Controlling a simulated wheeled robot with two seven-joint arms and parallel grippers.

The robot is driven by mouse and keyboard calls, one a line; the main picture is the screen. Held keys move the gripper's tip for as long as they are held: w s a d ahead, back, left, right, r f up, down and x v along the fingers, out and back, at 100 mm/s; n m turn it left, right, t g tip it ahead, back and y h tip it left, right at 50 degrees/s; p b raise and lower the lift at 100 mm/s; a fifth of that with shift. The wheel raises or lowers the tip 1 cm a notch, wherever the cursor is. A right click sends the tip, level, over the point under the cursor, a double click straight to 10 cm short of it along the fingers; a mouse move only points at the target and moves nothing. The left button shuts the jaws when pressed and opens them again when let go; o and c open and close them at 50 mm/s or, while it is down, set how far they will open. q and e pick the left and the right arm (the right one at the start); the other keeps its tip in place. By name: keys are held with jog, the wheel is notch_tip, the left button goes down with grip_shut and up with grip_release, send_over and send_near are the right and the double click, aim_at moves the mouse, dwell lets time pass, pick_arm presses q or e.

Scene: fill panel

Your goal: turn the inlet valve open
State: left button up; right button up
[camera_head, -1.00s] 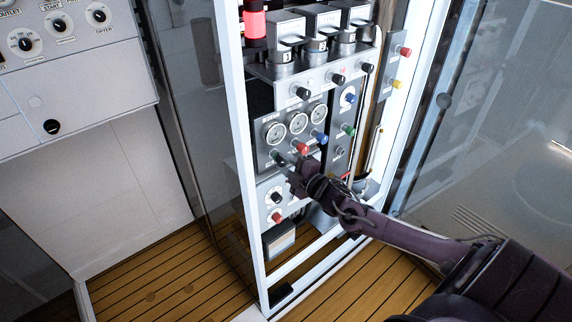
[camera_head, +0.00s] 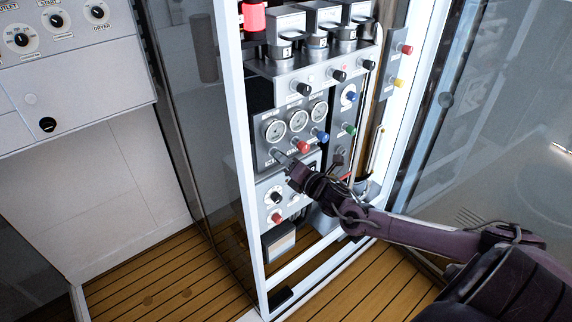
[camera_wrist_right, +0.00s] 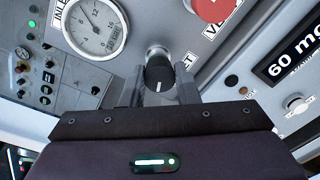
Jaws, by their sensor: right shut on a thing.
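The inlet valve is a black knob with a white mark on a metal stem (camera_wrist_right: 158,72) in the right wrist view. A label ending in "ET" is partly hidden beside it. My right gripper (camera_wrist_right: 162,88) is shut on this knob, with one finger on each side. In the head view the right gripper (camera_head: 287,164) reaches in from the right to the lower left of the gauge panel (camera_head: 262,140), and its fingers mostly hide the knob. My left gripper is not in view.
A red knob (camera_head: 302,147) sits close to the right of the gripper, and a blue knob (camera_head: 322,138) is beyond it. Round gauges (camera_head: 298,121) are just above. A smaller panel with black and red knobs (camera_head: 277,217) is below. A white frame post (camera_head: 238,150) stands to the left.

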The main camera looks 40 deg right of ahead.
pick_arm(q)
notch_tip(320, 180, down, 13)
jog(key=b, duration=1.3)
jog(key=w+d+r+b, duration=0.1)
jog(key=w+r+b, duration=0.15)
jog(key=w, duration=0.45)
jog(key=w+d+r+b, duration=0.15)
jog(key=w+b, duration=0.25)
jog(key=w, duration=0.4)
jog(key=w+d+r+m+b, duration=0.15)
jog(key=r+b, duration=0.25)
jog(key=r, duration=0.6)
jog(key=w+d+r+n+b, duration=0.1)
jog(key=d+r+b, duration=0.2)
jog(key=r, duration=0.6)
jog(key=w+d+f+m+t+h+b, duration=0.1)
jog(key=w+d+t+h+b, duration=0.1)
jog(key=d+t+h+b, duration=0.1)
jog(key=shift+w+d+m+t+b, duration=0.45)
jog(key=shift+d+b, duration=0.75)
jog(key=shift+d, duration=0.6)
pick_arm(e)
jog(key=shift+f+n+t, duration=0.15)
jog(key=shift+n+t, duration=0.1)
jog(key=shift+n, duration=6.3)
jog(key=shift+f+n+t, duration=0.1)
jog(key=shift+n+t, duration=0.15)
jog(key=shift+n, duration=6.3)
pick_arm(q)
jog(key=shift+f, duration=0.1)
